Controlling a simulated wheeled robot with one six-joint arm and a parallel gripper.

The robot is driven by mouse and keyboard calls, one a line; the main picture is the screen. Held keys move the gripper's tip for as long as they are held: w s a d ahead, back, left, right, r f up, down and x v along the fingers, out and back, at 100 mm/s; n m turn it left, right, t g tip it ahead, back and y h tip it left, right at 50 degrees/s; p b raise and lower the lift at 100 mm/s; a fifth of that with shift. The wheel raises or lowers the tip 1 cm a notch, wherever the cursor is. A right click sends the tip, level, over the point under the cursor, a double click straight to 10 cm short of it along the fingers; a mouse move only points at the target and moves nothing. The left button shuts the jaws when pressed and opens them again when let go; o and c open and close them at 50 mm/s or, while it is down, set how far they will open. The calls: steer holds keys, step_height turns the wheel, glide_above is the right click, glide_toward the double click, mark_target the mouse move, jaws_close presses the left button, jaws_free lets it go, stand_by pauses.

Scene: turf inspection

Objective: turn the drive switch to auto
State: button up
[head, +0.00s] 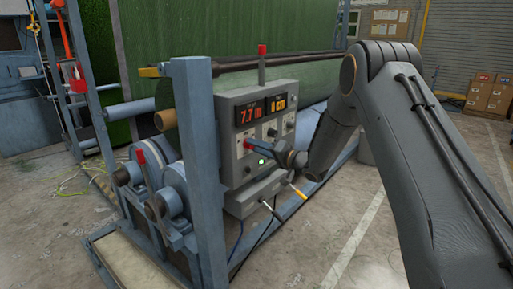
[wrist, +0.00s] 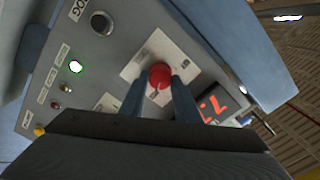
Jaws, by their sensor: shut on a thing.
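The grey control box (head: 228,128) stands on the blue frame, with red and orange displays reading about 7.7 m and 0 cm. A red knob (wrist: 159,75) on a pale label plate (wrist: 135,67) is on its face in the wrist view; I take it for the drive switch. My gripper (wrist: 158,88) has its two blue fingers shut on the red knob, one on each side. In the head view my gripper (head: 254,145) reaches the box's face from the right and partly covers it. The plate's lettering and the knob's pointing direction cannot be read.
In the wrist view a dark button (wrist: 101,23) labelled JOG and a lit green lamp (wrist: 76,67) are beside the knob. A red-handled lever (head: 142,158) and a blue post (head: 195,130) stand left of the box. Open concrete floor (head: 440,200) lies right.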

stand_by(0.3)
steer(key=o, duration=1)
steer(key=shift+o, duration=0.2)
steer(key=shift+d, duration=0.15)
steer(key=b+v, duration=0.2)
steer(key=v, duration=0.5)
steer(key=shift+s+d, duration=0.2)
steer(key=shift+s, duration=0.05)
steer(key=shift+d, duration=0.1)
